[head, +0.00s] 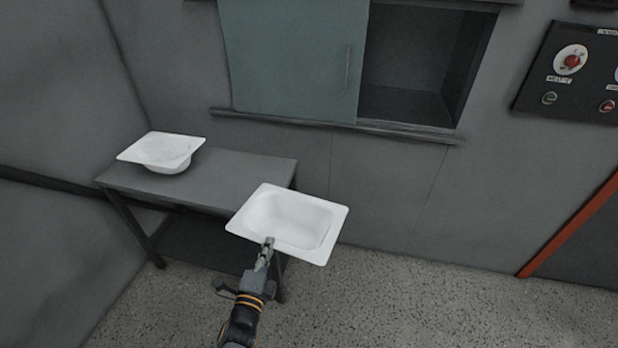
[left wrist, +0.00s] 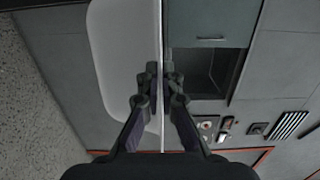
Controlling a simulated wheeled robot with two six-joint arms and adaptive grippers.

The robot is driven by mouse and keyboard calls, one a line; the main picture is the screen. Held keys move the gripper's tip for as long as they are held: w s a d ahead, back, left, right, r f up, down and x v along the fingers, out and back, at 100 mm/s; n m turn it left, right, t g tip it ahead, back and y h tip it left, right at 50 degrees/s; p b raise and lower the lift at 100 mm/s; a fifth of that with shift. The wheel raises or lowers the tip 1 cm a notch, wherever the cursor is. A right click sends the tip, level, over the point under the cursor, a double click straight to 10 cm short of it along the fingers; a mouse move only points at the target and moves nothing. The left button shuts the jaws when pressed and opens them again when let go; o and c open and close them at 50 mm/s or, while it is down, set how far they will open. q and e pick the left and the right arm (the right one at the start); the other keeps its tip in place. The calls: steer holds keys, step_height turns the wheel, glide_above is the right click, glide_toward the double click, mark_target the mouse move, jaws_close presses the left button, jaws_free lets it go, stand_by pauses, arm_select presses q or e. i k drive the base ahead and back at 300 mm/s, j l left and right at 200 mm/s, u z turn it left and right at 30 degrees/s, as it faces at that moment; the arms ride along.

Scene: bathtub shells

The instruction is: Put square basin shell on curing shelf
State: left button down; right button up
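A white basin shell (head: 290,219) with a rectangular rim and a squarish bowl hangs in the air in front of the table's right end. My left gripper (head: 267,243) is shut on its near rim. In the left wrist view the fingers (left wrist: 160,78) pinch the thin rim edge, with the shell's underside (left wrist: 118,60) on the left. A second white shell (head: 163,150) with a flat rim and a rounder bowl sits on the grey table. An open dark recess (head: 408,60) in the wall, perhaps the curing shelf, shows beside a sliding door. My right gripper is out of view.
The grey-green sliding door (head: 290,60) covers the recess's left part. A ledge (head: 330,127) runs below it. The grey table (head: 225,180) stands against the wall at left, bare on its right half. A control panel (head: 575,75) hangs at the right. The speckled floor is clear.

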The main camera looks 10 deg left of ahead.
mark_target(388, 106)
steer(key=i+l+z, duration=0.2)
steer(key=l+z, duration=0.15)
steer(key=i+l+z, duration=0.4)
steer(key=k+l, duration=0.1)
steer(key=l, duration=0.05)
